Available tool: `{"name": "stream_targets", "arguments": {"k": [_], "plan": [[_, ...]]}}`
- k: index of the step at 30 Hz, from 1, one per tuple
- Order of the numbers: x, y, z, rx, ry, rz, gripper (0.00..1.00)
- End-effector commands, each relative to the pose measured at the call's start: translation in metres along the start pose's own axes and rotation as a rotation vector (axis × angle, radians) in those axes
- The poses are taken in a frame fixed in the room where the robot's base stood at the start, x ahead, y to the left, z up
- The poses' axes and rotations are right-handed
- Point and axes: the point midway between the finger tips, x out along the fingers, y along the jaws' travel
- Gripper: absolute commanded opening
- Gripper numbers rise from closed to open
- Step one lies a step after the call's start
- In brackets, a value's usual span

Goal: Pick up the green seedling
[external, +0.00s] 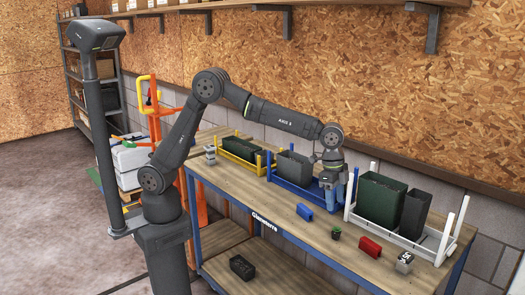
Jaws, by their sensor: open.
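A small dark pot with green on top, which looks like the green seedling (336,234), stands near the front edge of the workbench (255,191), between a blue block and a red block. My gripper (333,208) points down and is open, with nothing visible between its fingers. It is at the right end of the blue rack, farther back than the seedling and apart from it. The fingertips are small here, and their exact height above the bench is hard to tell.
A blue block (305,212), a red block (370,248) and a small grey-white device (404,262) lie along the front. Behind stand a yellow rack (237,158), a blue rack (290,186) with a grey bin, and a white rack (440,237) with tall dark bins.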

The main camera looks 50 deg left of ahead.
Motion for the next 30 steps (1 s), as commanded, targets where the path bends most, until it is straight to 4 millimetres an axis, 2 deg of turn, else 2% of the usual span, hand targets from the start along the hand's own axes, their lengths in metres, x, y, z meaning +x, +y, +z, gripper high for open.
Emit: {"name": "stream_targets", "arguments": {"k": [3, 7, 17, 25, 30], "plan": [[0.027, 0.0, 0.0, 0.0, -0.002, 0.001, 0.51], [0.049, 0.0, 0.0, 0.0, -0.001, 0.001, 0.51], [0.07, 0.002, -0.001, 0.0, 0.0, 0.0, 0.51], [0.109, 0.006, -0.004, -0.001, -0.001, 0.001, 0.51], [0.114, 0.006, -0.005, 0.0, 0.002, -0.001, 0.51]]}}
